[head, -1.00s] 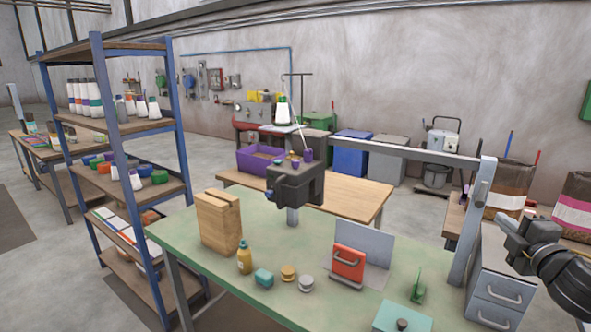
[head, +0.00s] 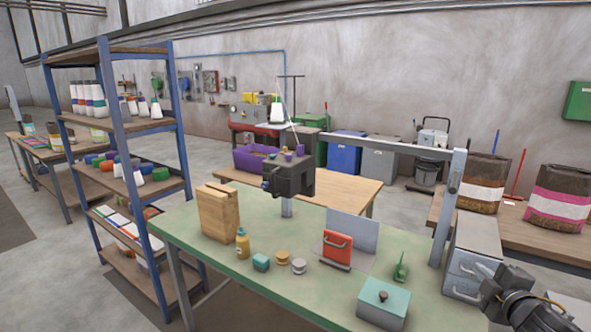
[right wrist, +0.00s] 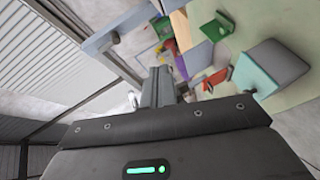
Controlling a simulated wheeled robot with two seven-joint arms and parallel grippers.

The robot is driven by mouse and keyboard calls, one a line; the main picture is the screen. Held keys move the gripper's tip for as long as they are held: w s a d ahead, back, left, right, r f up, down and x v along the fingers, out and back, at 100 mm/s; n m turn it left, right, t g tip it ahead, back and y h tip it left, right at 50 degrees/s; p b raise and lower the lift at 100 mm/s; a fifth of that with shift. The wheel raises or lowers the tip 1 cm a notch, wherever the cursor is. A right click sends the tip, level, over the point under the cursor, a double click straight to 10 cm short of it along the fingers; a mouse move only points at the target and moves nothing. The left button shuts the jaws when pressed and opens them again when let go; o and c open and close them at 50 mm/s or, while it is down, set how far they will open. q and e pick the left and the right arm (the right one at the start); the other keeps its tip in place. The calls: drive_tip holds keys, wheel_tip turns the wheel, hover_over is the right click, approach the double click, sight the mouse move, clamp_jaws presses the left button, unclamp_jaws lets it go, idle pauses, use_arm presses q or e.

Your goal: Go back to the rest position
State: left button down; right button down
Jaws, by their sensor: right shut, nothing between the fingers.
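My right gripper (head: 487,286) is in the lower right of the head view, in front of the grey drawer unit. It is shut and empty, and its closed fingers also show in the right wrist view (right wrist: 158,88). It touches nothing that I can make out. My left gripper is in neither view.
A blue-framed shelf (head: 112,120) stands left.

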drive_tip(key=s+a+f+m+g, duration=0.3)
drive_tip(key=s+a+f, duration=0.25)
drive_tip(key=f, duration=0.45)
drive_tip(key=s+a+f+m+g, duration=0.3)
drive_tip(key=s+a+f, duration=0.3)
drive_tip(key=f, duration=0.4)
drive_tip(key=s+a+f+m+g+y, duration=0.25)
drive_tip(key=s+a+f, duration=0.2)
drive_tip(key=s, duration=0.35)
drive_tip(key=s+a+f+m+g+y, duration=0.1)
drive_tip(key=s+a+f+m+g, duration=0.15)
drive_tip(key=s+a, duration=0.5)
drive_tip(key=s+f+g, duration=0.2)
drive_tip(key=s+f, duration=0.1)
drive_tip(key=f, duration=2.4)
drive_tip(key=s+d+f, duration=0.1)
drive_tip(key=s+f, duration=0.7)
drive_tip(key=s+d+f+g, duration=0.1)
drive_tip(key=s+d+f, duration=0.1)
drive_tip(key=s+f, duration=0.6)
drive_tip(key=shift+s+d+n+g, duration=0.25)
drive_tip(key=shift+n+g, duration=0.05)
drive_tip(key=shift+h, duration=0.25)
